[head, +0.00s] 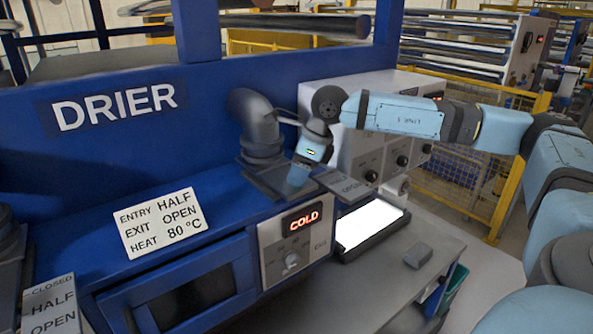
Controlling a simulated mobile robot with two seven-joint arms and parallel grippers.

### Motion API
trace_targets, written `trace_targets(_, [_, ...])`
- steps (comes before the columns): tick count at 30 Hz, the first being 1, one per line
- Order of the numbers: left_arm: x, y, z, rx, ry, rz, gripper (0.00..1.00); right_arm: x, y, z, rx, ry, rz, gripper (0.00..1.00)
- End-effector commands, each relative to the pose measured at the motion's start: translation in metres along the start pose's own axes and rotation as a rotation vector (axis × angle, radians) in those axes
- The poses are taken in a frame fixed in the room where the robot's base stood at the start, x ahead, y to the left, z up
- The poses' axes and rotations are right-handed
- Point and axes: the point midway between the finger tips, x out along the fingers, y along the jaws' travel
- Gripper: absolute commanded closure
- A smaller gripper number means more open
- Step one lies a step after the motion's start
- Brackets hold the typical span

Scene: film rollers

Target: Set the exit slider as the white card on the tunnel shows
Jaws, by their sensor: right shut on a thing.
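The white card (160,223) lies on the blue tunnel marked DRIER and reads ENTRY HALF, EXIT OPEN, HEAT 80 °C. The exit slider (258,175) is a dark plate at the foot of the grey elbow duct (259,128), on the right end of the tunnel. My right gripper (297,181) points down at the slider's right side and is shut on it; the fingertips and the grip are partly hidden. The grey exit scale plate (345,184) beside it is partly covered, so I cannot read the slider's setting. My left gripper is out of view.
A heat panel (290,250) with a knob and a red COLD display is on the tunnel's front. A lit white panel (370,224) and small grey block (418,255) are on the grey bench. The entry scale plate (50,306) is at lower left.

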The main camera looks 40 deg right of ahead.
Motion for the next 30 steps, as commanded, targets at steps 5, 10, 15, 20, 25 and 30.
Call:
trace_targets(5, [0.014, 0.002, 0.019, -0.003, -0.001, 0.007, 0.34, -0.004, 0.029, -0.031, -0.001, 0.002, 0.002, 1.0])
trace_targets(10, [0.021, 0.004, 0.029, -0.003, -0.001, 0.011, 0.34, -0.015, 0.05, -0.048, 0.0, 0.001, 0.001, 1.0])
trace_targets(15, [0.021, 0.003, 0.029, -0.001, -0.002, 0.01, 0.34, -0.02, 0.056, -0.051, -0.001, 0.003, 0.002, 1.0])
trace_targets(20, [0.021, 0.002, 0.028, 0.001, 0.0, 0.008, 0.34, -0.02, 0.056, -0.051, -0.001, 0.005, 0.004, 1.0])
trace_targets(25, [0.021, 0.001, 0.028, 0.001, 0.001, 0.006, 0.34, -0.019, 0.056, -0.051, -0.001, 0.004, 0.004, 0.35])
trace_targets(30, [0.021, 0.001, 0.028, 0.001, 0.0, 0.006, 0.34, -0.02, 0.055, -0.051, -0.001, 0.002, 0.002, 0.35])
